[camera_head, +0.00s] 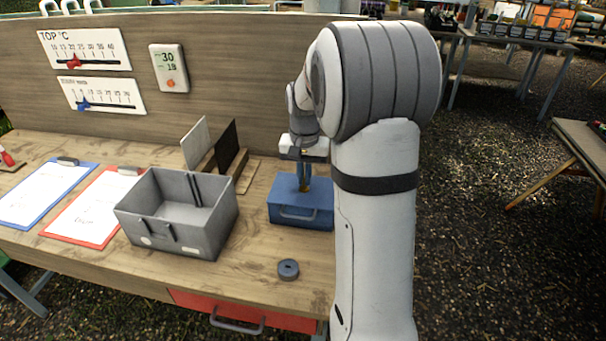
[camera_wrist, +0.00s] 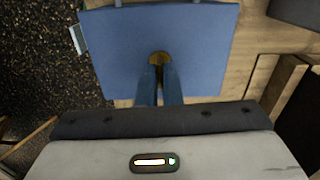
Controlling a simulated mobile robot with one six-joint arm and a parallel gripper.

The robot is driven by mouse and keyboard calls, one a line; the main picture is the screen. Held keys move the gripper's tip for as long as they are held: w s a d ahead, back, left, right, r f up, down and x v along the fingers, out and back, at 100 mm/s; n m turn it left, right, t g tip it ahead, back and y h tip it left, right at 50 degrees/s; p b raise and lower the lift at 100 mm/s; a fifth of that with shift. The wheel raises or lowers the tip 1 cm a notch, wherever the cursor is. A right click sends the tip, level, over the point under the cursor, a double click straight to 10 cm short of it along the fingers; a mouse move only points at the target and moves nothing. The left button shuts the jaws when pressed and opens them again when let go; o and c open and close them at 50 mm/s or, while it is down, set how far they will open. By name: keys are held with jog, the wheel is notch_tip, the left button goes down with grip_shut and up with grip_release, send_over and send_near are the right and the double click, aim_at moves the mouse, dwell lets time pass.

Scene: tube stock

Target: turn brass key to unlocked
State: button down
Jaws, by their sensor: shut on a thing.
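The brass key (camera_wrist: 160,58) sits at the top of a blue box (camera_head: 290,213), which stands on the bench. The blue box fills the upper middle of the wrist view (camera_wrist: 200,40). My gripper (camera_head: 304,184) points down over the box, with its blue fingers closed on the key. In the wrist view the fingertips (camera_wrist: 160,68) meet at the key, and only a little brass shows beyond them. The key's turn angle and any lock marking are hidden.
An open grey metal box (camera_head: 168,236) stands left of the blue box. A dark ring (camera_head: 288,268) lies near the front edge. Clipboards (camera_head: 48,193) lie at the left. Upright panels (camera_head: 226,147) stand behind. A red drawer (camera_head: 245,312) is below the bench top.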

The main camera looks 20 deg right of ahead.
jog(key=shift+w+m, duration=0.1)
jog(key=shift+m, duration=0.3)
jog(key=c, duration=1.6)
grip_release()
notch_tip(320, 180, up, 8)
jog(key=shift+a+f, duration=0.1)
